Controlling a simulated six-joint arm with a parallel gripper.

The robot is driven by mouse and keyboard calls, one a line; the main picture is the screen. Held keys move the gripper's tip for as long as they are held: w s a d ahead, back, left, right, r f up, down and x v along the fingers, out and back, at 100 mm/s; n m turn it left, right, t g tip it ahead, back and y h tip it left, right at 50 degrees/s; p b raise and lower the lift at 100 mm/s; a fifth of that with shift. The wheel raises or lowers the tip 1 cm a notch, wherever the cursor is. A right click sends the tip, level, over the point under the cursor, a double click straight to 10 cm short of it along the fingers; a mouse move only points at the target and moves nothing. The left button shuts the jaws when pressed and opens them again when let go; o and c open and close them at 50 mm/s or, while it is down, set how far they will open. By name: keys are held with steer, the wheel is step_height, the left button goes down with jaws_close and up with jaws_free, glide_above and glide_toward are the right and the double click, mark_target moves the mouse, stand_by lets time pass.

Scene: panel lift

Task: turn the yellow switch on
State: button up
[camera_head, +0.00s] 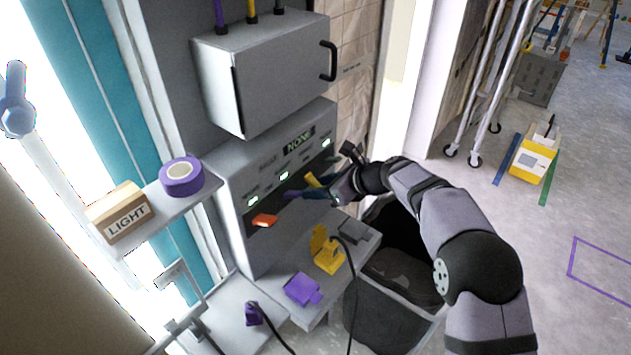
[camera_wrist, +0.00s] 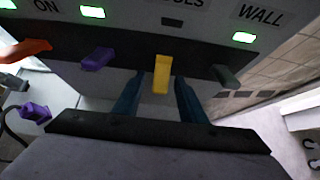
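The yellow switch (camera_wrist: 162,72) is a lever on the dark strip of the grey switch panel (camera_head: 262,165). It stands between an orange-red lever (camera_wrist: 26,49) and a purple lever (camera_wrist: 98,59) to its left and a dark grey lever (camera_wrist: 228,76) to its right. The small light above it (camera_wrist: 172,21) looks dark. My gripper (camera_wrist: 160,80) is open, with one teal finger on each side of the yellow switch and visible gaps between. In the head view, my gripper (camera_head: 322,190) partly covers the yellow switch (camera_head: 313,180).
Green lights (camera_wrist: 92,12) glow above the other levers. A grey cabinet (camera_head: 268,75) hangs above the panel. Below is a shelf with yellow (camera_head: 328,256) and purple (camera_head: 303,290) plugs and cables. A dark bin (camera_head: 385,315) stands below my arm. A small shelf holds purple tape (camera_head: 182,178).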

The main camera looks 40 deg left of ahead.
steer(key=shift+c, duration=0.7)
jaws_close()
